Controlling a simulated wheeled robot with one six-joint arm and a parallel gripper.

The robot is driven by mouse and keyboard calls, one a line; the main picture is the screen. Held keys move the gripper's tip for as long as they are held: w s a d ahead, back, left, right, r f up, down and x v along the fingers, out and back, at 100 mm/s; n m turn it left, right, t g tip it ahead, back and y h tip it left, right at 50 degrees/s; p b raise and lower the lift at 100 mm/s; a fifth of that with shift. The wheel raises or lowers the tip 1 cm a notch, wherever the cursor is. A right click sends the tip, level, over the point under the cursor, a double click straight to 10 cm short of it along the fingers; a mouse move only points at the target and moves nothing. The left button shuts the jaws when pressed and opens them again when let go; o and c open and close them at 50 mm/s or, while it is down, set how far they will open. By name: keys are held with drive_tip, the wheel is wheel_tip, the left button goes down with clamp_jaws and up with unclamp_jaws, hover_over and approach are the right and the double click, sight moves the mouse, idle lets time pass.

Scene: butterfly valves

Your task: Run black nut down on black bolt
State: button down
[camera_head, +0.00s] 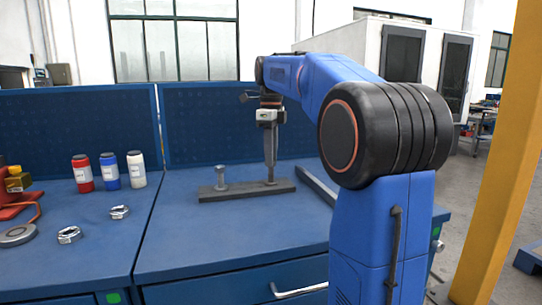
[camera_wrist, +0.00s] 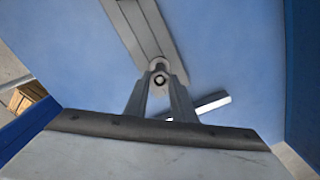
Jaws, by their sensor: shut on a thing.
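A dark grey bar-shaped base plate (camera_head: 238,191) lies on the blue worktop and carries two upright bolts. The left bolt (camera_head: 221,176) stands free and looks grey with a wide top. My gripper (camera_head: 270,181) points straight down over the plate's right part. In the wrist view my gripper's two fingers (camera_wrist: 161,82) close around the end of the right-hand bolt (camera_wrist: 160,80), seen end-on with a ring around it. I take this ring to be the black nut, held between the fingertips. The fingers hide most of it, so its height on the bolt cannot be told.
Two loose silver nuts (camera_head: 69,235) (camera_head: 120,212) lie on the left bench. Red (camera_head: 83,174), blue (camera_head: 110,171) and white (camera_head: 136,169) bottles stand behind them. A dark bar (camera_head: 318,186) lies right of the plate. A blue back panel (camera_head: 235,120) rises behind. The worktop front is clear.

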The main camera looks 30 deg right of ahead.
drive_tip(key=m, duration=0.3)
drive_tip(key=c, duration=1.7)
unclamp_jaws()
drive_tip(key=shift+c, duration=0.2)
drive_tip(key=n, duration=2.3)
drive_tip(key=shift+n, duration=0.4)
